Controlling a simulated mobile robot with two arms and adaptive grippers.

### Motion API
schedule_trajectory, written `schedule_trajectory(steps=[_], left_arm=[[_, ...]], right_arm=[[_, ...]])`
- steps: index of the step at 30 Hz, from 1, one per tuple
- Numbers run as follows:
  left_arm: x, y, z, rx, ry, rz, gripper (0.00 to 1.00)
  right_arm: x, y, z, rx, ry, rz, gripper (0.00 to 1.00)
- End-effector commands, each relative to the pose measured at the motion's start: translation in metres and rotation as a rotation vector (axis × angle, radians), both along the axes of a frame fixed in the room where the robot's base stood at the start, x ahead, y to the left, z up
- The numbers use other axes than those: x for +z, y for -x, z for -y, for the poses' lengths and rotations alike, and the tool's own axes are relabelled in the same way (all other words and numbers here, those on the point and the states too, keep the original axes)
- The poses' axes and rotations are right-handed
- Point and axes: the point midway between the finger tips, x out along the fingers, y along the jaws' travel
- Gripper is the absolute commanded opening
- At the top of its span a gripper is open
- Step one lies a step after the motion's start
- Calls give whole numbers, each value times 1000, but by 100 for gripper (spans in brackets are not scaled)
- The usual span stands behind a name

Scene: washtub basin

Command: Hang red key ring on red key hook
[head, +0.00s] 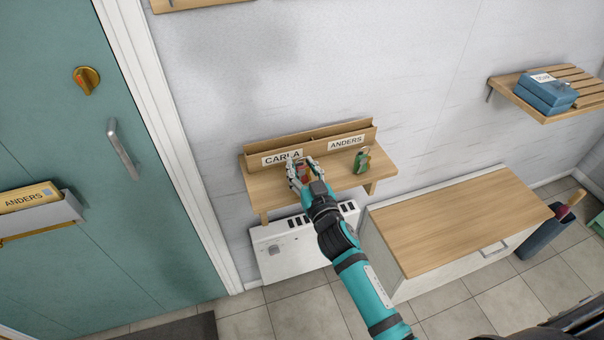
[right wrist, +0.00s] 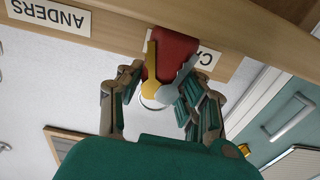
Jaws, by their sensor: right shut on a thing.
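My right gripper (head: 302,174) is at the small wooden wall shelf, just in front of the "CARLA" label. It is shut on the red key ring (head: 307,178), which it mostly hides in the head view. In the right wrist view the red key ring (right wrist: 175,52) shows a red fob with a gold and a silver key and a metal ring, between the fingers of the right gripper (right wrist: 162,84). Whether the fob still touches the shelf I cannot tell. No red key hook can be made out in either view. My left gripper is not in view.
A green key ring (head: 362,159) lies on the wooden shelf (head: 335,180) under the "ANDERS" label. The edge of a wooden wall piece (head: 200,4) shows at the top. A low wooden-topped cabinet (head: 455,220) stands right. A teal door (head: 70,200) is left.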

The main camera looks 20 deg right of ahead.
Motion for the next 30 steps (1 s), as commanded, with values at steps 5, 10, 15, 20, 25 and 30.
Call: schedule_trajectory(steps=[5, 10, 15, 20, 25, 30], left_arm=[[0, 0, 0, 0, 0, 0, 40], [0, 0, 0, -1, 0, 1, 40], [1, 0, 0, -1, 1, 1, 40], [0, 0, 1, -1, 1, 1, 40], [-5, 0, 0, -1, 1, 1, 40], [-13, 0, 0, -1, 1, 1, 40]], right_arm=[[0, 0, 0, 0, 0, 1, 3], [4, 0, 0, 0, 0, 2, 3], [19, 0, 0, 1, 2, 4, 3], [37, 3, 5, -1, 5, 2, 3], [37, 24, 38, -1, 6, -1, 3], [41, 49, 76, 1, 7, -1, 3]])
